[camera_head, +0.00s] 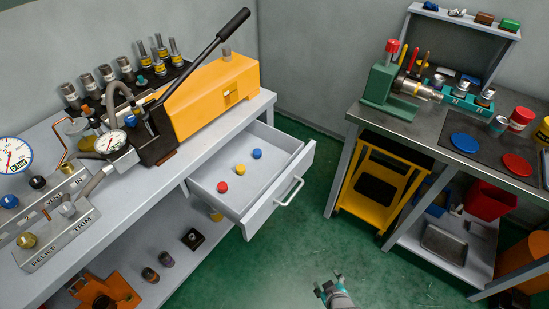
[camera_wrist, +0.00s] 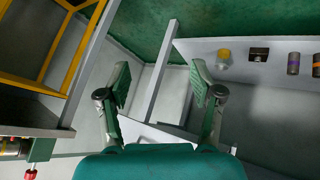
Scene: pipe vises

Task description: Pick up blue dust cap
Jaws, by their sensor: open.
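The blue dust cap (camera_head: 257,154) lies in the open drawer (camera_head: 220,205) of the left bench, towards the drawer's right back part. A yellow cap (camera_head: 240,169) and a red cap (camera_head: 222,187) lie in the same drawer, in a slanting row with it. My gripper (camera_head: 329,284) shows at the bottom of the head view, in front of and to the right of the drawer, clear of it. In the wrist view my gripper (camera_wrist: 160,88) has its two green-padded fingers wide apart with nothing held between them. I cannot make out the blue cap in the wrist view.
The drawer handle (camera_head: 289,192) juts out towards the aisle. A yellow step stool (camera_head: 378,185) stands under the right bench (camera_head: 435,140). The lower shelf (camera_head: 165,240) holds several small parts. Green floor (camera_head: 300,240) between the benches is clear.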

